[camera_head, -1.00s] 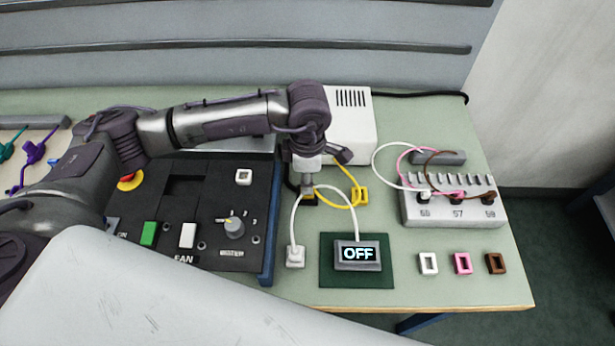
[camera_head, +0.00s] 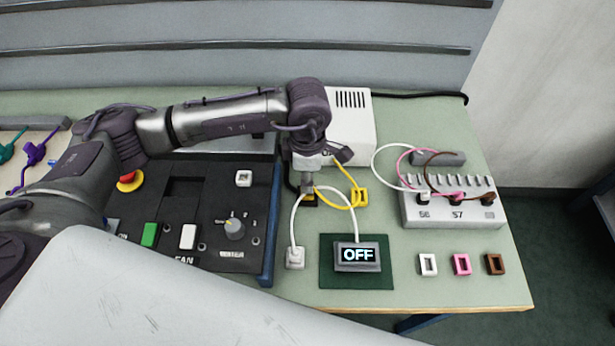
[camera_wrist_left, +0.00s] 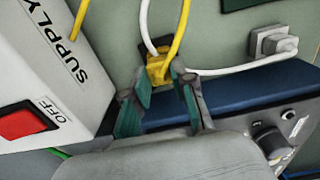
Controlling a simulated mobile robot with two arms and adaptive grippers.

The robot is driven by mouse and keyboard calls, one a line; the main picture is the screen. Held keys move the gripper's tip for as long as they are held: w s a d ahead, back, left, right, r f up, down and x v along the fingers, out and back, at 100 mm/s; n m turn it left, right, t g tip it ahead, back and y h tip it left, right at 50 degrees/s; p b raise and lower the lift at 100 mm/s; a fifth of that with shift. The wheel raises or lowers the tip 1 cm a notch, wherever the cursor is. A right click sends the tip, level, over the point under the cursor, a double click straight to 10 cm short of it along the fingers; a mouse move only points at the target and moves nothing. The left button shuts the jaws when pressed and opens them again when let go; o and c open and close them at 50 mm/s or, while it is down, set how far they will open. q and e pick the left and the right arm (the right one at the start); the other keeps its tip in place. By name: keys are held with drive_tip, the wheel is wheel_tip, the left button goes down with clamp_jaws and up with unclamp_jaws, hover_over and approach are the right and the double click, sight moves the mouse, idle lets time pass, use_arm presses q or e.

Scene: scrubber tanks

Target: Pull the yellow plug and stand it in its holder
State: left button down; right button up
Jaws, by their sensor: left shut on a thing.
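My left gripper (camera_head: 308,192) points down beside the white box, shut on the yellow plug (camera_head: 310,202). In the left wrist view the yellow plug (camera_wrist_left: 158,70) sits between the tips of my left gripper (camera_wrist_left: 160,84), with its yellow cable (camera_wrist_left: 181,30) running up from it. My gripper hides much of the plug in the head view, and I cannot tell whether it is still seated in its socket. The yellow holder (camera_head: 361,197) stands on the green bench to the right of the gripper. My right gripper is out of view.
The white supply box (camera_head: 347,130) stands behind the gripper. A black control panel (camera_head: 215,215) lies left. A white cable (camera_head: 326,188) arches close to the gripper. The OFF display (camera_head: 358,255) is in front. White, pink and brown holders (camera_head: 462,264) stand front right.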

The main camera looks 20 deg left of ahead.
use_arm(q)
drive_tip(key=shift+r+p, duration=0.85)
drive_tip(key=shift+r, duration=1.3)
drive_tip(key=shift+b, duration=0.4)
drive_tip(key=shift+d, duration=0.1)
drive_tip(key=w+d+b, duration=0.3)
drive_tip(key=d+b, duration=0.2)
drive_tip(key=d, duration=0.6)
drive_tip(key=shift+w+d, duration=0.15)
drive_tip(key=shift+d, duration=0.1)
drive_tip(key=shift+r, duration=0.1)
